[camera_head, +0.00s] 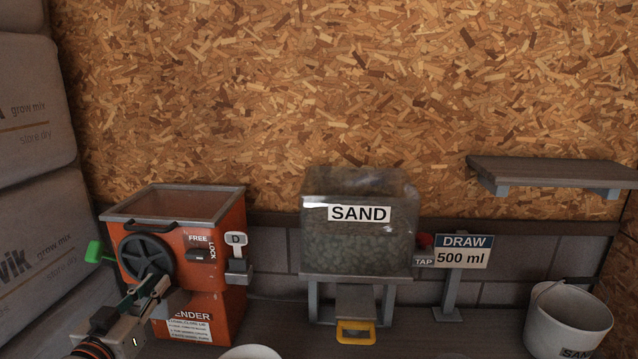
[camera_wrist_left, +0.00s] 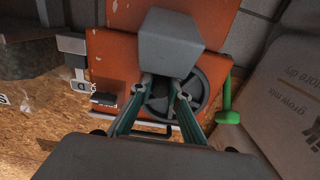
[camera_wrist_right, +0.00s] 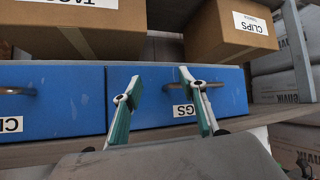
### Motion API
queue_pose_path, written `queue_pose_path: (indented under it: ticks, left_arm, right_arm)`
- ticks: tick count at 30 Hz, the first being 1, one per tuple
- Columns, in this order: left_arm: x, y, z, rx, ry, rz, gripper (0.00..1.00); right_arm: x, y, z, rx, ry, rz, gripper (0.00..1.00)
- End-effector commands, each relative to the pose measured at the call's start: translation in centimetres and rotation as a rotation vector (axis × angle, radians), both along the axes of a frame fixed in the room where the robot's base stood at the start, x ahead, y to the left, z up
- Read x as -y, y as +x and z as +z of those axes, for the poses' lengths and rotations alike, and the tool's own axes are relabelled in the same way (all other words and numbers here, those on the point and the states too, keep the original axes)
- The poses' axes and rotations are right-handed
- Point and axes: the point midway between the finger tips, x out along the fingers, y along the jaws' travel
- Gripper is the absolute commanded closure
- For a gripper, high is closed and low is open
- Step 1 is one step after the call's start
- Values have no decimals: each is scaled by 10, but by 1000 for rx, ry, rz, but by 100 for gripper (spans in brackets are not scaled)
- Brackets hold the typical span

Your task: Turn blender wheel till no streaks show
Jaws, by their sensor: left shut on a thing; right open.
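A dark slider (camera_head: 200,255) sits by the FREE and LOCK labels. The hopper's contents are not clear. My right gripper (camera_wrist_right: 157,85) is open and empty before blue drawers, outside the head view.
A green handle (camera_head: 94,252) sticks out at the blender's left. A SAND tank (camera_head: 358,245) with a yellow handle (camera_head: 356,332) stands mid-bench. A DRAW sign (camera_head: 463,250) and white bucket (camera_head: 568,318) are right. Blue drawers (camera_wrist_right: 60,100) and boxes (camera_wrist_right: 222,30) face my right gripper.

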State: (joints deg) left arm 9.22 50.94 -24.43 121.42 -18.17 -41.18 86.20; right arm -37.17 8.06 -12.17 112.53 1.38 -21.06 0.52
Motion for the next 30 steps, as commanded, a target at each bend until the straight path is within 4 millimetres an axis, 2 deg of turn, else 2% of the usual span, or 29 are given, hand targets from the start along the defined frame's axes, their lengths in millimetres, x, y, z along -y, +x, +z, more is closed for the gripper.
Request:
queue_pose_path:
  ticks: [1, 6, 18, 26, 30]
  left_arm:
    - [2, -1, -6, -9, -4, -6, 96]
    - [2, -1, -5, -8, -4, -6, 96]
    - [15, 0, 21, -1, -5, -4, 96]
    - [15, 0, 19, -2, -3, -3, 96]
    - [15, 0, 26, 1, -3, -3, 96]
  right_arm:
    - [0, 0, -1, 0, 1, -1, 58]
    - [-1, 0, -1, -1, 1, -1, 58]
    - [0, 8, 30, 20, 0, -1, 58]
    - [-1, 9, 30, 23, 1, -1, 58]
    - [0, 10, 36, 26, 1, -1, 58]
